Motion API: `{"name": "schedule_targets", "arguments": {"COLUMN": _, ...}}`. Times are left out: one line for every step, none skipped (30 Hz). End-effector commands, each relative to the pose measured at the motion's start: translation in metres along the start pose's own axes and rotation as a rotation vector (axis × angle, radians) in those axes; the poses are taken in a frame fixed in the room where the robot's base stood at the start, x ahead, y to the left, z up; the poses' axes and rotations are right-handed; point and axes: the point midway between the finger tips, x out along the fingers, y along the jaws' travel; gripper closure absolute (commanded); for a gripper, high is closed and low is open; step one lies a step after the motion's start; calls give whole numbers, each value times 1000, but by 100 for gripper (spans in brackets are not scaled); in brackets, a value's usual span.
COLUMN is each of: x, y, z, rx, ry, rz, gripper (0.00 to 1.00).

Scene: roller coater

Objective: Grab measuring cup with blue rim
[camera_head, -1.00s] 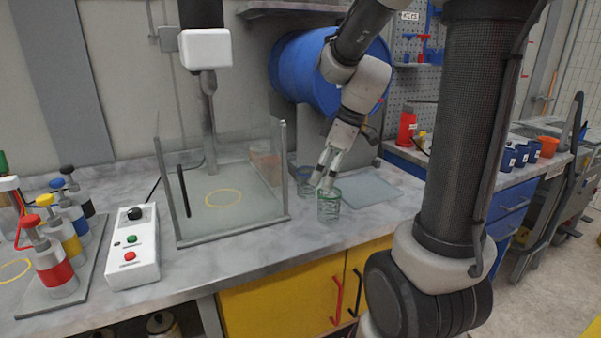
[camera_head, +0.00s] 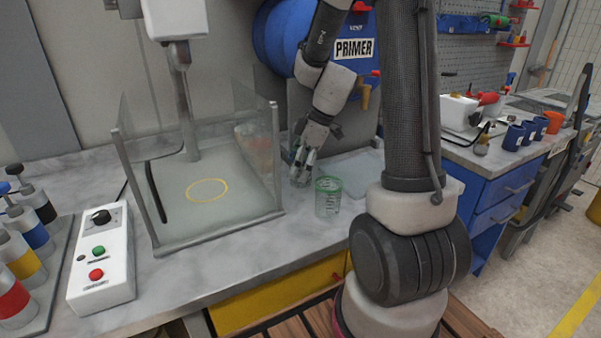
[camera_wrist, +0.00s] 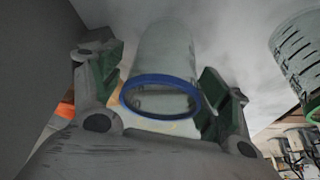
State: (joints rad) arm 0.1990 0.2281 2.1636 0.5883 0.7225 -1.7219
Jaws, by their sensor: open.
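The clear measuring cup with the blue rim (camera_wrist: 160,90) lies between the two fingers of my gripper (camera_wrist: 158,78) in the wrist view. The gripper is open, with a finger on each side of the cup. Gaps show beside the rim. In the head view my gripper (camera_head: 302,162) points down over the counter beside the glass enclosure and mostly hides this cup. A second clear measuring cup with a green rim (camera_head: 328,197) stands upright to the right and nearer; it also shows at the right edge of the wrist view (camera_wrist: 298,48).
The glass-walled enclosure (camera_head: 205,222) with a yellow ring stands left of my gripper. A flat grey plate (camera_head: 352,168) lies to the right. A blue primer drum (camera_head: 285,40) hangs behind. A control box (camera_head: 101,255) and several bottles stand far left.

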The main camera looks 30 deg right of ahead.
Motion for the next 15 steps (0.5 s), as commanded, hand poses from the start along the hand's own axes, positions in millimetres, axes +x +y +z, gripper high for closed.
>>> {"name": "schedule_targets", "arguments": {"x": 8, "y": 0, "z": 0, "rx": -1, "ry": -1, "rz": -2, "gripper": 24}}
{"name": "schedule_targets", "arguments": {"x": 12, "y": 0, "z": 0, "rx": -1, "ry": -1, "rz": -3, "gripper": 24}}
{"name": "schedule_targets", "arguments": {"x": 15, "y": 0, "z": 0, "rx": -1, "ry": 0, "rz": -2, "gripper": 24}}
{"name": "schedule_targets", "arguments": {"x": 17, "y": 0, "z": 0, "rx": -1, "ry": 0, "rz": 0, "gripper": 24}}
{"name": "schedule_targets", "arguments": {"x": 19, "y": 0, "z": 0, "rx": -1, "ry": 0, "rz": 0, "gripper": 24}}
{"name": "schedule_targets", "arguments": {"x": 20, "y": 0, "z": 0, "rx": -1, "ry": 0, "rz": 1, "gripper": 24}}
{"name": "schedule_targets", "arguments": {"x": 20, "y": 0, "z": 0, "rx": -1, "ry": 0, "rz": 1, "gripper": 24}}
{"name": "schedule_targets", "arguments": {"x": 20, "y": 0, "z": 0, "rx": -1, "ry": 0, "rz": 1, "gripper": 24}}
{"name": "schedule_targets", "arguments": {"x": 20, "y": 0, "z": 0, "rx": -1, "ry": 0, "rz": 1, "gripper": 24}}
{"name": "schedule_targets", "arguments": {"x": 20, "y": 0, "z": 0, "rx": -1, "ry": 0, "rz": 1, "gripper": 24}}
{"name": "schedule_targets", "arguments": {"x": 20, "y": 0, "z": 0, "rx": -1, "ry": 0, "rz": 1, "gripper": 24}}
{"name": "schedule_targets", "arguments": {"x": 20, "y": 0, "z": 0, "rx": -1, "ry": 0, "rz": 1, "gripper": 26}}
{"name": "schedule_targets", "arguments": {"x": 20, "y": 0, "z": 0, "rx": -1, "ry": 0, "rz": 1, "gripper": 31}}
{"name": "schedule_targets", "arguments": {"x": 20, "y": 0, "z": 0, "rx": -1, "ry": 0, "rz": 1, "gripper": 37}}
{"name": "schedule_targets", "arguments": {"x": 20, "y": 0, "z": 0, "rx": -1, "ry": 0, "rz": 1, "gripper": 44}}
